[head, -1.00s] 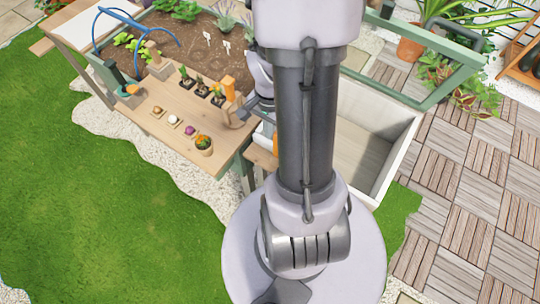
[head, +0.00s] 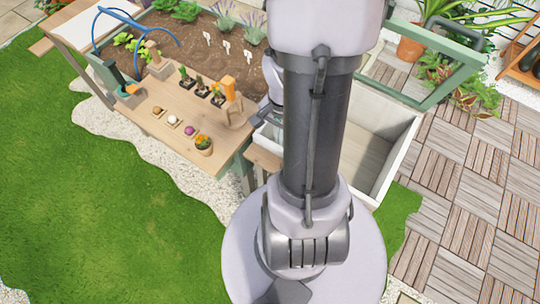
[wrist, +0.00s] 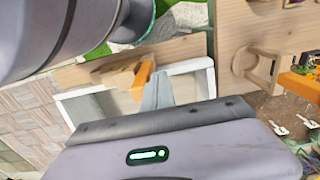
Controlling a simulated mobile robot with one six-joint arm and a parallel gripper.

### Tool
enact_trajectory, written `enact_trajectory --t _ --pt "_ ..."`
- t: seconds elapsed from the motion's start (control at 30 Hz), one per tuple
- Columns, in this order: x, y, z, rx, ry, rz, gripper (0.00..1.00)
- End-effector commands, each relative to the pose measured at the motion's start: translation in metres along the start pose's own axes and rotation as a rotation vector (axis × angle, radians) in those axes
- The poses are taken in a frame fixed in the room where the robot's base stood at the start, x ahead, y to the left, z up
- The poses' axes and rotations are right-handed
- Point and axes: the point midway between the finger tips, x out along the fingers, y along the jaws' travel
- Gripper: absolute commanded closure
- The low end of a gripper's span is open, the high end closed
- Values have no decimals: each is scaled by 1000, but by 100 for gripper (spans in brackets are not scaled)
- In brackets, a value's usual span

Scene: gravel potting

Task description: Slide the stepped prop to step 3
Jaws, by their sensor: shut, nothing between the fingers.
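My gripper (wrist: 157,88) is shut and empty; its grey-blue fingers show in the middle of the wrist view. Just left of the fingertips is an orange piece (wrist: 142,80) at a small light-wood part (wrist: 117,76), which looks like the stepped prop. It lies by a wooden rail along the white-walled box (wrist: 190,67). I cannot tell whether the fingers touch the orange piece. The step the prop is on cannot be made out. In the head view my arm hides the prop; the box (head: 398,160) shows to the right of the arm.
A soil bed (head: 190,45) lies behind. A green frame (head: 415,85) stands raised over the box.

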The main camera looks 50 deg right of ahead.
Motion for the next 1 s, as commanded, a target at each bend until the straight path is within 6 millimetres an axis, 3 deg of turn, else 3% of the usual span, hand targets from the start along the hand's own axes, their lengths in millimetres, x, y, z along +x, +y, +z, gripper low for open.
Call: enact_trajectory --t 1.0 --pt "2 32 -1 0 1 -1 100"
